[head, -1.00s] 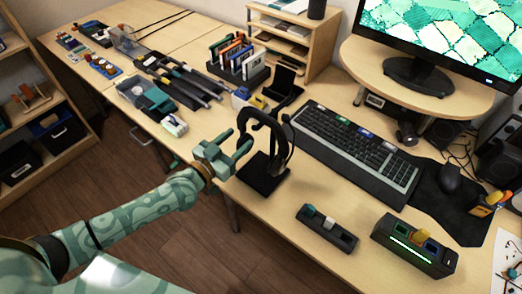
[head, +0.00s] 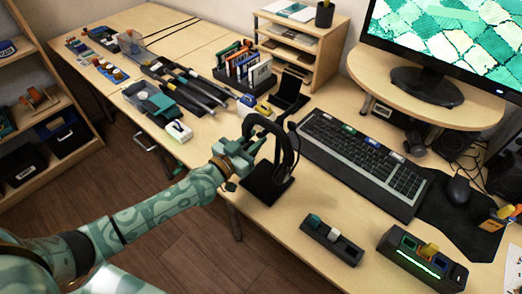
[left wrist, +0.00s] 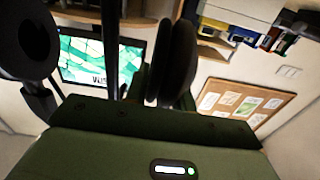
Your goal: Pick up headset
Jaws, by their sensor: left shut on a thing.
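The black headset (head: 258,120) hangs on its dark stand, whose flat square base (head: 266,186) rests on the desk. My left gripper (head: 246,155) comes in from the left and is shut on the headset at its near left side. In the left wrist view, dark rounded parts of the headset (left wrist: 178,62) stand close in front of the green gripper body. The fingertips are partly hidden behind the headset there. I cannot tell whether the headset is clear of the stand. My right gripper is not in view.
A keyboard (head: 360,164) lies right of the stand, with a monitor (head: 450,45) on a riser behind. A black phone holder (head: 290,92) and a small yellow item (head: 262,108) stand behind the headset. A small black box (head: 331,240) lies in front. The desk edge is near the stand.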

